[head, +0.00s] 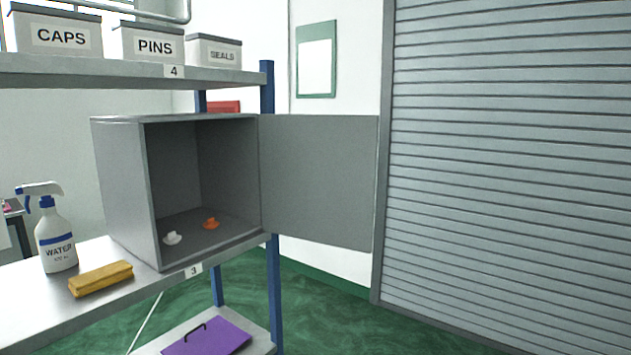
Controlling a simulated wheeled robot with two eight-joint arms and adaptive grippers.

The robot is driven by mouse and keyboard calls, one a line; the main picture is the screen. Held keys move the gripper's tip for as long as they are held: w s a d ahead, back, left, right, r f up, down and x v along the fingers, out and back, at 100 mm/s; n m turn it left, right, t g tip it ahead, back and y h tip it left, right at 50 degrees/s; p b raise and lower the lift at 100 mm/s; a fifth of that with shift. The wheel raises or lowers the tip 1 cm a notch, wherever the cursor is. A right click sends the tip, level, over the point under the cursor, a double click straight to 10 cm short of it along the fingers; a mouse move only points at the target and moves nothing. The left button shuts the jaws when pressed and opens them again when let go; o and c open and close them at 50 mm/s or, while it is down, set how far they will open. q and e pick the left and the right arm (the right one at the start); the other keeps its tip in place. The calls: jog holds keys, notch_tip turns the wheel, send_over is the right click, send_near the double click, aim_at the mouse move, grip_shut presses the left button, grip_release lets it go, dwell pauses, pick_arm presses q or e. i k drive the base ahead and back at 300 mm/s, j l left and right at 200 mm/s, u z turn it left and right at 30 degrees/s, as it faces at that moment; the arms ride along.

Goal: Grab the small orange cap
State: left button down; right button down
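The small orange cap (211,223) lies on the floor of a grey open-fronted cabinet (123,190), towards the right of its inside. A white cap (172,238) of similar size lies to its left and nearer the front edge. The cabinet stands on the shelf labelled 3, and its door (318,180) is swung wide open to the right. Neither of my grippers shows in the head view.
A water spray bottle (57,238) and a yellow brush or block (101,278) stand left of the cabinet on the shelf (35,312). A blue post (275,300) rises by the cabinet's right side. Labelled boxes (62,36) sit above. A purple case (207,338) lies below.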

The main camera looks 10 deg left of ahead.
aim_at(211, 223)
jog(key=i+l+u, duration=0.2)
jog(key=i+u, duration=0.2)
jog(key=i+l+u, duration=0.6)
jog(key=u, duration=0.15)
jog(key=i+l+u, duration=0.15)
jog(key=l+u, duration=0.25)
jog(key=l, duration=0.2)
jog(key=i+l+u, duration=0.15)
jog(key=l+u, duration=0.25)
jog(key=l, duration=0.15)
jog(key=l+u, duration=0.35)
jog(key=l, duration=0.2)
jog(key=l+u, duration=0.4)
jog(key=l, duration=0.2)
jog(key=l+u, duration=0.4)
jog(key=l, duration=0.2)
jog(key=j+z, duration=0.25)
jog(key=j, duration=0.35)
jog(key=k+j+z, duration=0.1)
jog(key=j+z, duration=0.15)
jog(key=j, duration=0.3)
